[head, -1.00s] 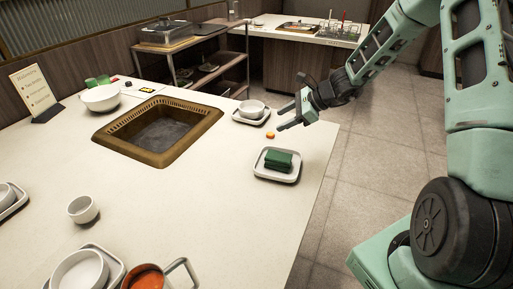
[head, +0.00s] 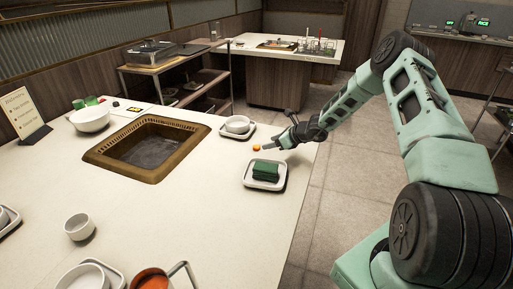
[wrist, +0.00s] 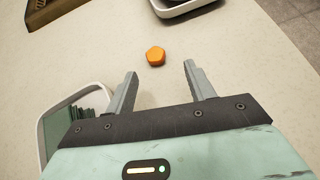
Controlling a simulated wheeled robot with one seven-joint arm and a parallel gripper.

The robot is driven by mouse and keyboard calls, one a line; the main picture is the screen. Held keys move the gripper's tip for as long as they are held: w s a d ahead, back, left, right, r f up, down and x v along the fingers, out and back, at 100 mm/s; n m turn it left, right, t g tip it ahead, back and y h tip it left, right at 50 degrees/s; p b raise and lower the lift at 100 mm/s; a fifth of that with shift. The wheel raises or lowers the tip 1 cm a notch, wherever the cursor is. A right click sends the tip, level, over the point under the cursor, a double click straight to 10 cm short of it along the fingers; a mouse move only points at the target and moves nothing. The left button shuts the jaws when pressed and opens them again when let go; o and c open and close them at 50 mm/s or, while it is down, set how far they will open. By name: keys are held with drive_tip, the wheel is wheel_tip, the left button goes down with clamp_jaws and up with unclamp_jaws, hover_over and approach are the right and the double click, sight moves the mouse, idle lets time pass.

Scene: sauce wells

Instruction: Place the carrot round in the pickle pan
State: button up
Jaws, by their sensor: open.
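The carrot round (head: 257,147) is a small orange piece lying on the cream table near its right edge. It also shows in the wrist view (wrist: 155,56), just beyond my fingertips and roughly centred between them. My gripper (head: 272,143) is low beside it, to its right in the head view. In the wrist view my gripper (wrist: 160,68) is open and empty, with its two grey fingers apart. No pan labelled as the pickle pan can be made out; which container it is, I cannot tell.
A white tray with a folded green cloth (head: 266,170) stands close in front of my gripper. A bowl on a small tray (head: 238,125) stands behind the carrot round. A brown-rimmed square well (head: 188,135) lies left. A pan of red sauce (head: 152,279) stands at the front.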

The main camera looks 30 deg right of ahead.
sight(257, 146)
drive_tip(key=shift+a+p+x, duration=0.2)
drive_tip(key=shift+p+x, duration=0.15)
drive_tip(key=shift+x, duration=1.15)
drive_tip(key=shift+a+p+x, duration=0.15)
drive_tip(key=shift+p+x, duration=0.2)
drive_tip(key=shift+x, duration=1.2)
drive_tip(key=shift+s+r, duration=0.1)
drive_tip(key=shift+s, duration=0.05)
drive_tip(key=shift+c, duration=0.3)
drive_tip(key=c, duration=1.1)
